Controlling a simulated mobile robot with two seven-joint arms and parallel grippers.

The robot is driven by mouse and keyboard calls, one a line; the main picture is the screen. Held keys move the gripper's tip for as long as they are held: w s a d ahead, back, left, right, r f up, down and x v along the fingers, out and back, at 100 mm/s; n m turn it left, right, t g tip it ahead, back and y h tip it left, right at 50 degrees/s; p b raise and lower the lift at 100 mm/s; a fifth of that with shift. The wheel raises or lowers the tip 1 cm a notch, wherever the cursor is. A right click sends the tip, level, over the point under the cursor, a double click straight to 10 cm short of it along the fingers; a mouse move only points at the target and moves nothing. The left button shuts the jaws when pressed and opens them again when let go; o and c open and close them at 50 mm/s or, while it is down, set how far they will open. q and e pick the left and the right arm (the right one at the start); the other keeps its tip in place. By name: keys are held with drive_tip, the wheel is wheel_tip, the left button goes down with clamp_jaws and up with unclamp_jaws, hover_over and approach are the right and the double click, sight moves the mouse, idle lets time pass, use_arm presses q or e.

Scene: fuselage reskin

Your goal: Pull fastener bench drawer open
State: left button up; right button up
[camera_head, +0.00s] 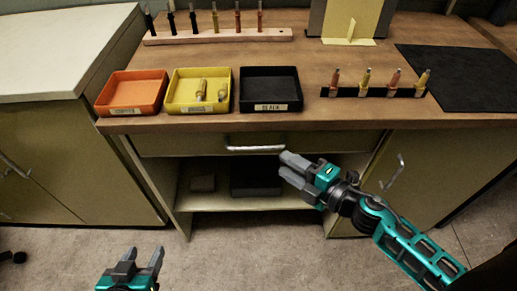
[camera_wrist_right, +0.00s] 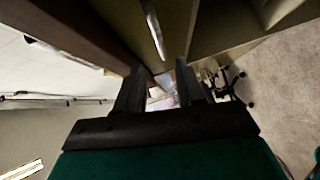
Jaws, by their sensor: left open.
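The bench drawer (camera_head: 185,146) is a long drab-green front under the wooden top, and it looks shut. Its silver bar handle (camera_head: 255,149) is at the middle of the front. My right gripper (camera_head: 283,164) is open and empty, just right of and below the handle, apart from it as far as I can tell. In the right wrist view the gripper (camera_wrist_right: 158,80) has its fingers spread, with a silver handle (camera_wrist_right: 155,35) above and ahead of them. My left gripper (camera_head: 145,257) is open and empty, low at the left over the floor.
On the wooden bench top (camera_head: 330,60) stand an orange tray (camera_head: 133,108), a yellow tray (camera_head: 170,107) with small fasteners, and a black tray (camera_head: 270,108). A black rack (camera_head: 375,93) holds several tools. An open shelf (camera_head: 220,203) lies below the drawer. A cabinet handle (camera_head: 396,172) is at the right.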

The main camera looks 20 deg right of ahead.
drive_tip(key=x, duration=0.9)
drive_tip(key=shift+w, duration=0.1)
clamp_jaws()
idle(0.4)
